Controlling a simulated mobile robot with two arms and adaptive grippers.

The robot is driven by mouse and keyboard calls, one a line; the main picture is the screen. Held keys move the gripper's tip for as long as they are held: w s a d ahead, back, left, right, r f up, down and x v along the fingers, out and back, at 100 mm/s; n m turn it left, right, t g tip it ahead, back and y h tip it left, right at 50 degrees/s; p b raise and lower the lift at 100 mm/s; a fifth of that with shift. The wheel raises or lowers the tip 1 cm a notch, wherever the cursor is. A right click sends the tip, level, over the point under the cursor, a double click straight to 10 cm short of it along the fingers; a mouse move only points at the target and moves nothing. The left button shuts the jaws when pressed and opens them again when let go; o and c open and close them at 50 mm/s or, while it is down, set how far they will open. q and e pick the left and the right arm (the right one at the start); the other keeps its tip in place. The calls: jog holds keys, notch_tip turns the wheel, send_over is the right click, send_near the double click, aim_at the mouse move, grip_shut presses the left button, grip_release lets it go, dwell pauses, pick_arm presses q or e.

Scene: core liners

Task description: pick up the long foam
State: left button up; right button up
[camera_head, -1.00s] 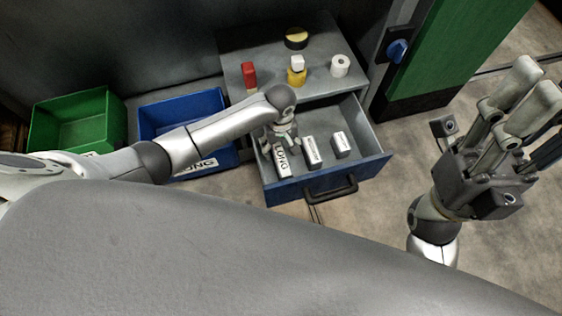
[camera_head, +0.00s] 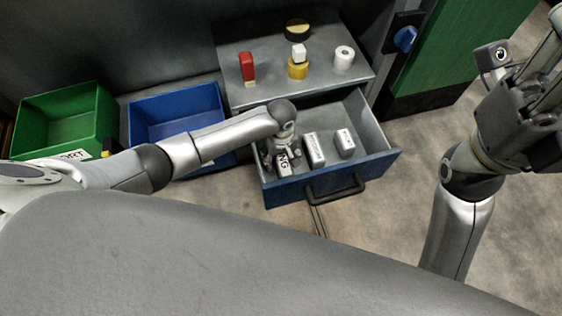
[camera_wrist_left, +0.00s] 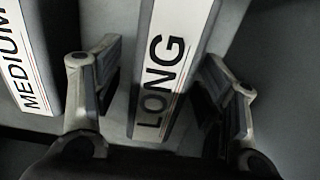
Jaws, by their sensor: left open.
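The long foam (camera_head: 284,164) is a white block with "LONG" printed on it, lying in the open drawer on its left side. My left gripper (camera_head: 281,153) is down in the drawer over it and hides part of it. In the left wrist view, the long foam (camera_wrist_left: 168,65) lies between the two spread fingers of my left gripper (camera_wrist_left: 160,95), with gaps on both sides. The gripper is open and holds nothing. My right gripper (camera_head: 535,85) is raised at the right edge, away from the drawer, its fingers partly cut off.
A medium foam (camera_wrist_left: 22,60) lies close beside the left finger. Another foam block (camera_head: 345,142) lies farther right in the blue-fronted drawer (camera_head: 330,186). Red, yellow and white items stand on the cabinet top (camera_head: 270,80). A blue bin (camera_head: 178,105) and green bin (camera_head: 65,105) stand left.

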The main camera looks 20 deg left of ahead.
pick_arm(q)
jog(key=shift+f, duration=0.65)
jog(key=c, duration=1)
jog(key=shift+c, duration=0.2)
jog(key=shift+r, duration=0.2)
